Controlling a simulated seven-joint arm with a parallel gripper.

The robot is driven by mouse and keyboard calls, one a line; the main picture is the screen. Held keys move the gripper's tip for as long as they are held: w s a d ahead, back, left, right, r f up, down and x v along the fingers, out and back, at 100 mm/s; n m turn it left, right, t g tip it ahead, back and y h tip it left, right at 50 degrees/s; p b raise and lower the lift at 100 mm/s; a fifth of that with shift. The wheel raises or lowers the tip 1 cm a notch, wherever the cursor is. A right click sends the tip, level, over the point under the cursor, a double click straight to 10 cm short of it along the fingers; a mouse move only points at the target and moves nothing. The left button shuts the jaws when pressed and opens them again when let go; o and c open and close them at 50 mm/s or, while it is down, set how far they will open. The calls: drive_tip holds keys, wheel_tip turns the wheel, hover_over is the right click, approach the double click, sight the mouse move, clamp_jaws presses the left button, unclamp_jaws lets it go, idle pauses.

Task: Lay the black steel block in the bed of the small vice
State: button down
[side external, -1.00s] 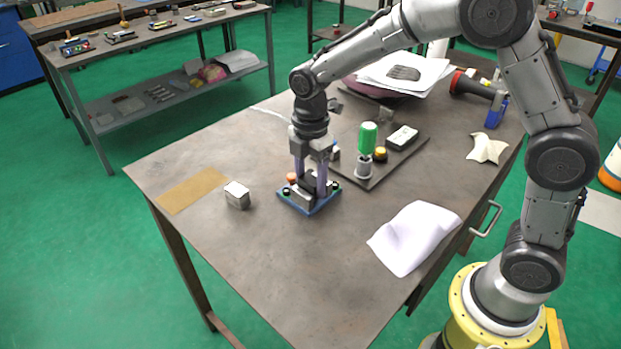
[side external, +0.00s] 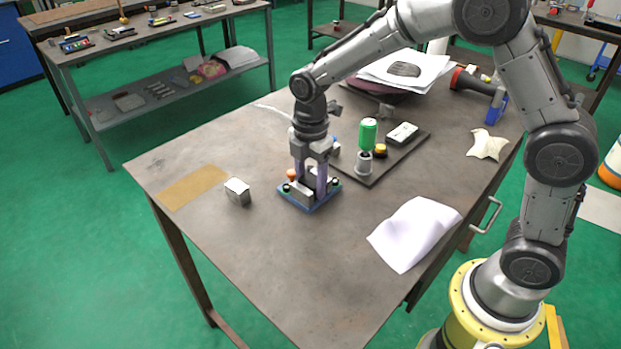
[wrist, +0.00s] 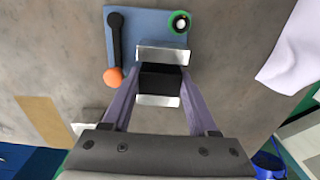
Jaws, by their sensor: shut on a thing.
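The small vice has a blue base (side external: 309,207) on the table, with two silver jaws, a black lever ending in an orange ball (wrist: 112,77), and a green-ringed knob (wrist: 180,22). The black steel block (wrist: 160,82) lies between the silver jaws in the wrist view, looking down into the gap. My gripper (wrist: 160,74) is shut on the block, one purple finger on each side of it. In the side view my gripper (side external: 310,184) is down at the vice, and the block is mostly hidden there. Whether the block touches the bed cannot be seen.
A small silver block (side external: 238,191) stands left of the vice near a tan strip (side external: 193,187). A dark plate (side external: 375,168) with a green-topped cylinder (side external: 368,133) is behind to the right. White paper (side external: 414,234) lies to the right. The front tabletop is clear.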

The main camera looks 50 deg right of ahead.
drive_tip(key=shift+c, duration=0.5)
unclamp_jaws()
drive_tip(key=shift+f, duration=0.1)
wheel_tip(320, 180, up, 14)
